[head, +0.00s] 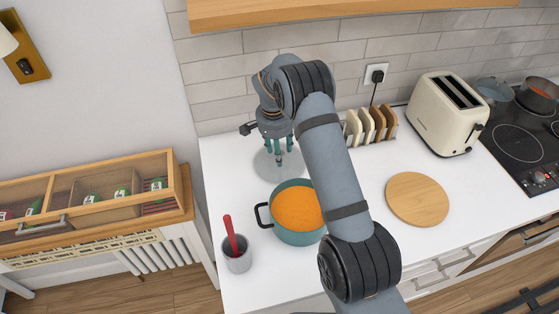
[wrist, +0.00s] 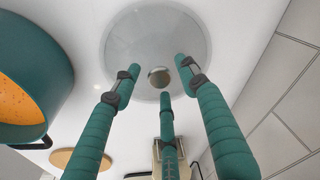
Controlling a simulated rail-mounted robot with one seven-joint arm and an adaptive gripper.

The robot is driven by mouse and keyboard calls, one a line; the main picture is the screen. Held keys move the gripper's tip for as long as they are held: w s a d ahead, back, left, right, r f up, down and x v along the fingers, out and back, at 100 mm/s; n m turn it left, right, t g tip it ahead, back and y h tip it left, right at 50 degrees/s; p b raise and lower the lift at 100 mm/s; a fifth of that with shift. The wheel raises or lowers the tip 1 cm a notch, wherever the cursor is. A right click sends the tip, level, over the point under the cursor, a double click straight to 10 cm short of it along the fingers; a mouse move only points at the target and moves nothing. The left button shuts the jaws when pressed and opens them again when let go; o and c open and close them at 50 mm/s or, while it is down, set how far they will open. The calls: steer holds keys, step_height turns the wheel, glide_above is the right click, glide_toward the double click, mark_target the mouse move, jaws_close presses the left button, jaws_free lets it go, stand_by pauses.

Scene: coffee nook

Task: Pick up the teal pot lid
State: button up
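The pot lid (head: 264,172) is a pale, see-through glass disc lying flat on the white counter, behind the teal pot (head: 283,234). In the wrist view the lid (wrist: 150,38) shows a round metal knob (wrist: 158,77) at its middle. My gripper (head: 279,153) points down over the lid. Its three teal fingers are spread apart, and in the wrist view the fingertips (wrist: 160,84) appear around the knob. I see no finger contact with it. In the head view the knob is hard to make out among the fingers.
The pot holds orange food, and my arm covers its right side. A grey cup (head: 238,260) with a red-handled utensil stands front left. A bread rack (head: 370,127), toaster (head: 449,112) and round wooden board (head: 417,199) stand right. The tiled wall is behind.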

steer(key=c, duration=1)
jaws_close()
